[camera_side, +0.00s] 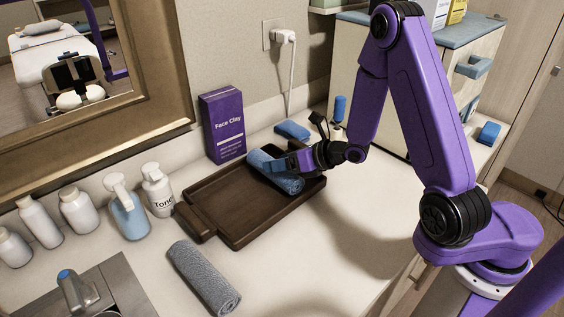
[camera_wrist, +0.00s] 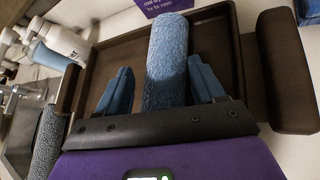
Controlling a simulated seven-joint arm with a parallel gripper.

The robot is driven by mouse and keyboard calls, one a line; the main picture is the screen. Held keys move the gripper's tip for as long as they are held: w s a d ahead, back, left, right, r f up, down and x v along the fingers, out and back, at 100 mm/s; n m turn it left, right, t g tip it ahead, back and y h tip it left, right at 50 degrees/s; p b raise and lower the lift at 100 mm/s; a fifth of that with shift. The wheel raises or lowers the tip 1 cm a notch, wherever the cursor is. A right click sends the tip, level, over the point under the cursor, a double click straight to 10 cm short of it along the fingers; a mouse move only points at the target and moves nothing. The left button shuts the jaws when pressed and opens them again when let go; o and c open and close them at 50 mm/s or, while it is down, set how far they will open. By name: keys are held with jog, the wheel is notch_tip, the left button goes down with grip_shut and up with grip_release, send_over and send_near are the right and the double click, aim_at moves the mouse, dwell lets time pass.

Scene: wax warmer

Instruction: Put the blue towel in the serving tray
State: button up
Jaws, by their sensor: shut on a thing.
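The rolled blue towel (camera_side: 290,184) is in my gripper (camera_side: 275,164), over the right part of the dark brown serving tray (camera_side: 226,212) in the side view. In the wrist view the towel (camera_wrist: 166,50) runs lengthwise between the two blue fingers of my gripper (camera_wrist: 163,82), with the tray (camera_wrist: 112,58) beneath. My gripper is shut on the towel. The towel lies low, within the tray's outline; I cannot tell whether it touches the tray floor. The left part of the tray is empty.
A grey rolled towel (camera_side: 203,276) lies in front of the tray. A purple Face Clay box (camera_side: 222,127) stands behind it. Several bottles, including a toner bottle (camera_side: 157,191), stand at the left near a sink faucet (camera_side: 74,290). A small blue item (camera_side: 292,130) lies behind my gripper.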

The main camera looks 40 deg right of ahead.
jog(key=shift+f, duration=0.15)
jog(key=o, duration=1.1)
jog(key=shift+r, duration=0.25)
jog(key=v, duration=1.2)
